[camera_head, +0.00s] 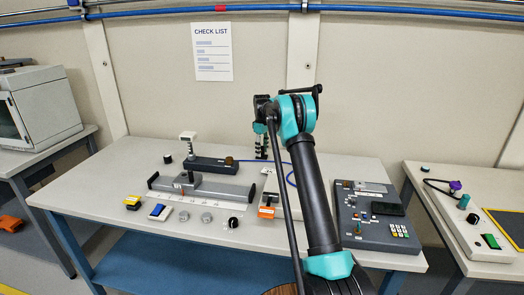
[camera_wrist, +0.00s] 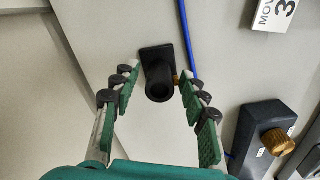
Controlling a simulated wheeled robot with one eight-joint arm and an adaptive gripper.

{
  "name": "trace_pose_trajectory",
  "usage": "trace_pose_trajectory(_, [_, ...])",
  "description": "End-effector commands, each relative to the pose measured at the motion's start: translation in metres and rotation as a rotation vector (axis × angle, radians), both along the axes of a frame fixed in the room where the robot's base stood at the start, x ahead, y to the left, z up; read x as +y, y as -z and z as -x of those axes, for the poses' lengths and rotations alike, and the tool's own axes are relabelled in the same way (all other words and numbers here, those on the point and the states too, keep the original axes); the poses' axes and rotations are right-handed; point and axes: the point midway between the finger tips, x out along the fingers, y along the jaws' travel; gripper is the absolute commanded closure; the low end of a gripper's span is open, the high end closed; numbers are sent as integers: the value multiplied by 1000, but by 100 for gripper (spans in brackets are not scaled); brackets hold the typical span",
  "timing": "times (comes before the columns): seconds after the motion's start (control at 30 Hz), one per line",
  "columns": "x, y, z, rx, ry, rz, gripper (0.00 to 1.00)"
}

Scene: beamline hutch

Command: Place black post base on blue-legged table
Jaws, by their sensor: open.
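The black post base (camera_wrist: 158,62) is a dark, round, hollow post on a rectangular foot, with a small brass screw at its side. In the wrist view it stands on a pale surface between the spread fingers of my gripper (camera_wrist: 158,84). The fingers are open, with gaps to the post; the right fingers are close to the screw. In the head view my gripper (camera_head: 262,143) points down over the back of the blue-legged table (camera_head: 110,190), and I cannot make out the post base there.
A blue cable (camera_wrist: 188,35) runs just right of the post base. A black box with a brass knob (camera_wrist: 277,141) is at lower right. The table also holds a grey rail stage (camera_head: 225,192), a control panel (camera_head: 370,232) and several small parts. Its left front is clear.

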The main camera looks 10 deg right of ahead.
Motion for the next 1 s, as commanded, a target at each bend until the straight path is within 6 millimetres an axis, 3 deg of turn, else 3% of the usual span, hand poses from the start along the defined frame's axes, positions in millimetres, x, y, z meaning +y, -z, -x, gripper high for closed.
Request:
trace_pose_trajectory(0.23, [0, -21, 0, 0, 0, 0, 56])
trace_pose_trajectory(0.7, [0, -108, 0, 0, 0, 0, 56])
trace_pose_trajectory(1.0, [0, -123, 0, 0, 0, 0, 56])
